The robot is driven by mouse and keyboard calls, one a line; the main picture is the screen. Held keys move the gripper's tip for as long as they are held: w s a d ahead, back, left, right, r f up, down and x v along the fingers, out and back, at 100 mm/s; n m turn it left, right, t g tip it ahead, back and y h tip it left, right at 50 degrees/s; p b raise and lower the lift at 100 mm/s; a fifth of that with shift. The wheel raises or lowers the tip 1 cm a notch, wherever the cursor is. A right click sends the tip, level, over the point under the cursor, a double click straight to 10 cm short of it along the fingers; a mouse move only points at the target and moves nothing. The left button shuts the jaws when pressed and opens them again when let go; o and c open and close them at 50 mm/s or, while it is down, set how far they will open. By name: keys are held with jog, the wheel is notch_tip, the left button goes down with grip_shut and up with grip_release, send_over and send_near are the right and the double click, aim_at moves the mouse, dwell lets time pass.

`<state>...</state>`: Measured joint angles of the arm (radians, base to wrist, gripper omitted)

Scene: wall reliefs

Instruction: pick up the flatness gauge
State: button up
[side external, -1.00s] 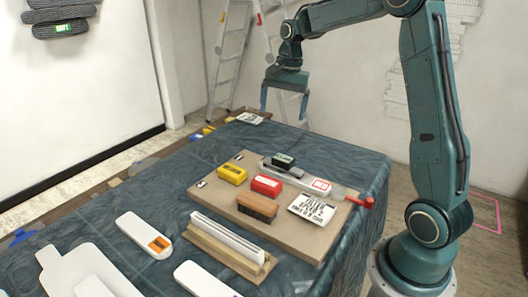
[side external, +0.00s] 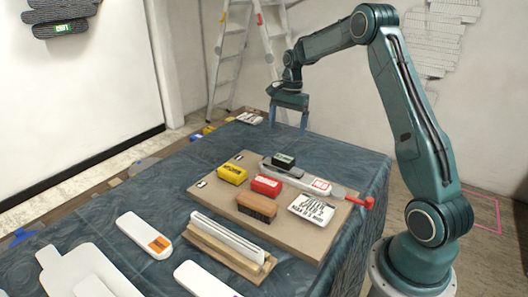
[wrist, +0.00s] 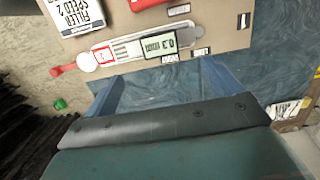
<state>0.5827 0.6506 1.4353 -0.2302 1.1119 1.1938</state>
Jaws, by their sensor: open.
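The flatness gauge appears to be the small dark block (side external: 284,160) with a display near the board's far edge. In the wrist view this gauge (wrist: 158,45) shows a reading like 0.3 and lies against a long silver tool (wrist: 125,49) with a red end. My gripper (side external: 287,127) is open and empty, above the table beyond the board in the side view. In the wrist view the fingers of my gripper (wrist: 163,76) are spread, pointing toward the gauge, with a gap between them and it.
A tan board (side external: 215,196) carries a yellow block (side external: 232,174), a red block (side external: 266,185), a brown brush-like block (side external: 257,207) and a white filler packet (side external: 312,208). A white bar on a wooden stand (side external: 228,245) is in front. The cloth beyond the board is mostly clear.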

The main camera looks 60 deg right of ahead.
send_over(284, 158)
jog(key=f, duration=0.7)
jog(key=shift+w+d, duration=0.1)
jog(key=shift+d, duration=0.25)
jog(key=shift+a+f, duration=0.15)
jog(key=shift+f, duration=1.15)
jog(key=shift+a+f, duration=0.15)
jog(key=shift+f, duration=1.1)
jog(key=shift+c, duration=0.2)
jog(key=c, duration=1.2)
jog(key=shift+r, duration=0.1)
notch_tip(284, 158, up, 20)
